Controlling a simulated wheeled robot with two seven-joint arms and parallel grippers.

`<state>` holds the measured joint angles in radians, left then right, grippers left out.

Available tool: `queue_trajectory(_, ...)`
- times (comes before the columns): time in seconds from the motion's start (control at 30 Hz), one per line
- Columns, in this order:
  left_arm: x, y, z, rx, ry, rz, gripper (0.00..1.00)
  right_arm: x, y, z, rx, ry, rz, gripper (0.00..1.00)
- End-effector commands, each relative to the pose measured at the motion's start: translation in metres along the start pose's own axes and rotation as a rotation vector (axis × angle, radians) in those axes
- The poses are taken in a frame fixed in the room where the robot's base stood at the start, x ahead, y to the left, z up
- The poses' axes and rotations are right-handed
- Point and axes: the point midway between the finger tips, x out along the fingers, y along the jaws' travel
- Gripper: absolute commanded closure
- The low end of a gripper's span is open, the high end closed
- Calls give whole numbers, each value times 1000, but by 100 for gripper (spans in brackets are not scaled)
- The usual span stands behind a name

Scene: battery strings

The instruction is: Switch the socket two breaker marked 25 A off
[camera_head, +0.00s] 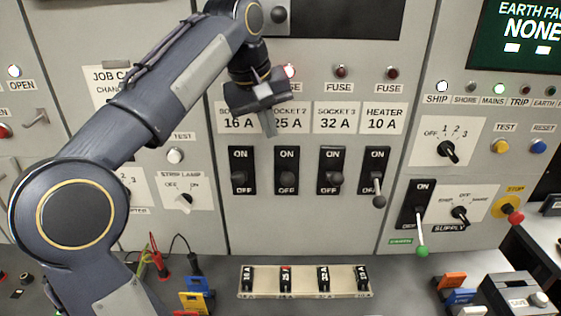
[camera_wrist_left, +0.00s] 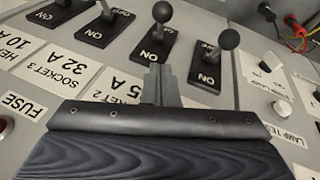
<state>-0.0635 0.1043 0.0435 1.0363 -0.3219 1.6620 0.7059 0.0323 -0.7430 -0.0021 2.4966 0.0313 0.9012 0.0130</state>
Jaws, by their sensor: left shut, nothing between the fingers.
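The 25 A breaker (camera_head: 287,156) is a black plate marked ON at its top, with a round-knobbed lever; the knob shows in front of its lower half. In the left wrist view it appears upside down, its lever (camera_wrist_left: 162,14) sticking out from the plate. My left gripper (camera_head: 269,126) is shut and empty, in front of the labels above the breaker. Its fingers (camera_wrist_left: 160,84) show no contact with the lever. The gripper partly covers the SOCKET 2 label (camera_head: 290,123) and the 16 A label (camera_head: 240,124). My right gripper is not in view.
The 16 A breaker (camera_head: 242,156) stands close left and the 32 A breaker (camera_head: 331,156) close right. The heater breaker (camera_head: 376,156) has its lever hanging down. A rack (camera_head: 304,294) of tagged black pieces stands below on the bench. Red fuse lamps (camera_head: 340,71) sit above.

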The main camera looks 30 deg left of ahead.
Motion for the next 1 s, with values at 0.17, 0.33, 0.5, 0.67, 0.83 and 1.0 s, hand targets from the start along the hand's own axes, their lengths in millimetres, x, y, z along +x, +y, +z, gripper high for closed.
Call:
queue_trajectory(0.17,40,-1,0,0,-2,-3,100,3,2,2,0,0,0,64)
queue_trajectory(0.33,59,-1,17,2,-1,0,100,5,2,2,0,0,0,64)
queue_trajectory(0.5,68,0,26,0,0,0,100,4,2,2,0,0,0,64)
queue_trajectory(0.67,71,0,29,0,1,1,100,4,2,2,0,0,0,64)
queue_trajectory(0.83,71,0,28,0,1,1,100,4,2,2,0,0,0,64)
queue_trajectory(1.0,72,0,29,2,6,2,100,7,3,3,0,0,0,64)
